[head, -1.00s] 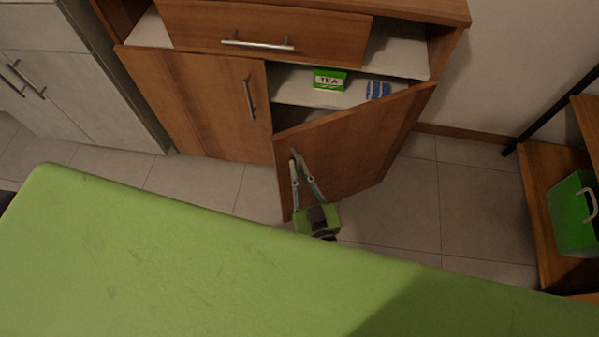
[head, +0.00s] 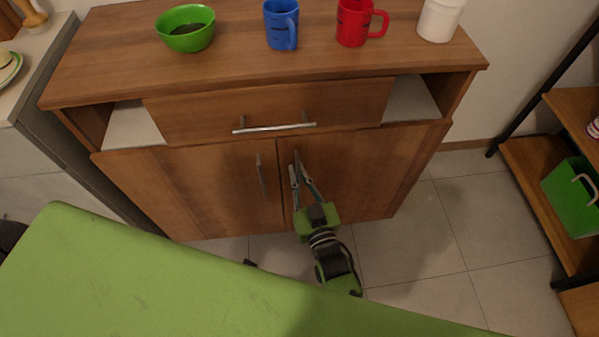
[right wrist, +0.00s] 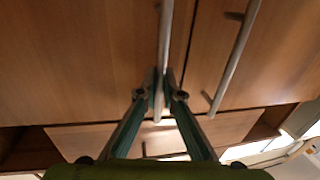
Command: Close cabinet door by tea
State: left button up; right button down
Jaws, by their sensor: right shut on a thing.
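The right cabinet door (head: 365,175) is wooden and stands flush, or very nearly so, with the left door (head: 215,185). My right gripper (head: 295,168) is at the right door's inner edge. In the right wrist view, my right gripper (right wrist: 160,88) is shut on the right door's metal handle (right wrist: 165,35), a finger on each side. The left door's handle (right wrist: 236,60) is free beside it. The tea box is hidden behind the doors. My left gripper is not in view.
The cabinet top (head: 240,65) holds a green bowl (head: 187,38), a blue mug (head: 282,28), a red mug (head: 354,24) and a white container (head: 439,18). The drawer (head: 270,110) above the doors looks shut. A shelf with a green basket (head: 572,195) stands right. Tiled floor lies between.

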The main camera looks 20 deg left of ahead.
jog(key=shift+w+a, duration=0.1)
jog(key=shift+a, duration=0.05)
jog(key=shift+w+r, duration=0.15)
jog(key=shift+r, duration=0.1)
jog(key=c, duration=2.5)
grip_release()
jog(key=shift+a, duration=0.1)
jog(key=shift+w+f, duration=0.15)
jog(key=shift+f, duration=0.05)
jog(key=shift+s+f, duration=0.1)
jog(key=shift+s, duration=0.1)
jog(key=v, duration=1.1)
jog(key=shift+s+d, duration=0.25)
jog(key=shift+d, duration=0.05)
